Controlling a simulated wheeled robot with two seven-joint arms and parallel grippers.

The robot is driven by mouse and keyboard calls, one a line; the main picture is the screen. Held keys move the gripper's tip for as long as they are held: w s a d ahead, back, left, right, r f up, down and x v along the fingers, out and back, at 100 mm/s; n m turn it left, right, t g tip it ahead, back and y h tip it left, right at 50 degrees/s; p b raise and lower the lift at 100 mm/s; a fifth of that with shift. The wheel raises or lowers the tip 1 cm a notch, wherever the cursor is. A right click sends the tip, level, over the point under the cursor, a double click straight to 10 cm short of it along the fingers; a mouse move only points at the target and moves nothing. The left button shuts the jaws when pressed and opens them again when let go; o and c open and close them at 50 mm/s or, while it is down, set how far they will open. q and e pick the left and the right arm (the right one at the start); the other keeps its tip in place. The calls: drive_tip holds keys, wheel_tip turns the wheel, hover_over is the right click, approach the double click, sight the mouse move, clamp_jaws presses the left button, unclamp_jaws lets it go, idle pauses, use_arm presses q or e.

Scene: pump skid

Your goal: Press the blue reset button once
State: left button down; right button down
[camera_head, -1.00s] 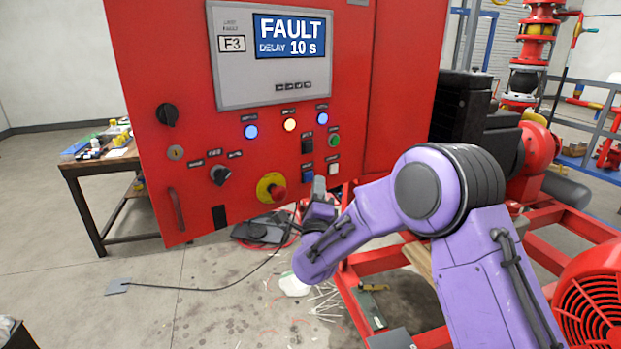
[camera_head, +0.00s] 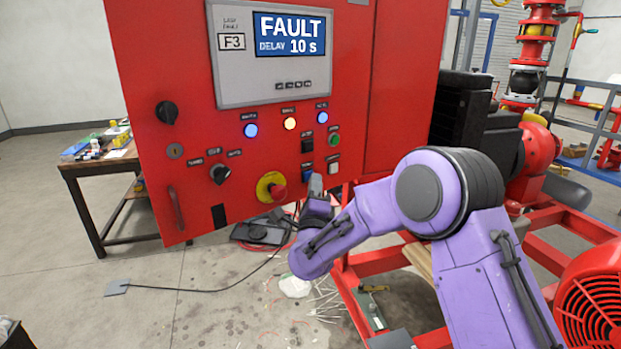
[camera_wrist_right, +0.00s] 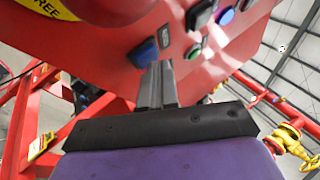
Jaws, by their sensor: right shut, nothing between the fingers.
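The blue reset button (camera_head: 307,171) is on the lower part of the red control panel, left of a white button. It is partly hidden behind my right gripper (camera_head: 316,182). In the right wrist view the blue button (camera_wrist_right: 144,53) sits just beside the tips of my right gripper (camera_wrist_right: 156,70). The two fingers are together with nothing between them. They point up at the panel face; I cannot tell whether they touch the button. My left gripper is not in view.
A red emergency stop (camera_head: 278,192) on a yellow ring is left of the gripper. A white button (camera_head: 333,168), a green button (camera_head: 334,140) and a black switch (camera_head: 307,146) are close by. The display (camera_head: 290,36) reads FAULT, DELAY 10 s. Red skid frame lies below right.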

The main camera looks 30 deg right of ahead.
drive_tip(key=shift+w, duration=0.2)
drive_tip(key=shift+s, duration=0.15)
idle(0.4)
drive_tip(key=shift+s, duration=0.7)
drive_tip(key=shift+d, duration=0.1)
drive_tip(key=shift+s+d+b, duration=0.15)
drive_tip(key=shift+s+b, duration=0.05)
drive_tip(key=shift+s, duration=1.05)
drive_tip(key=shift+s+d+b, duration=0.1)
drive_tip(key=shift+s+b, duration=0.1)
drive_tip(key=shift+s, duration=1.05)
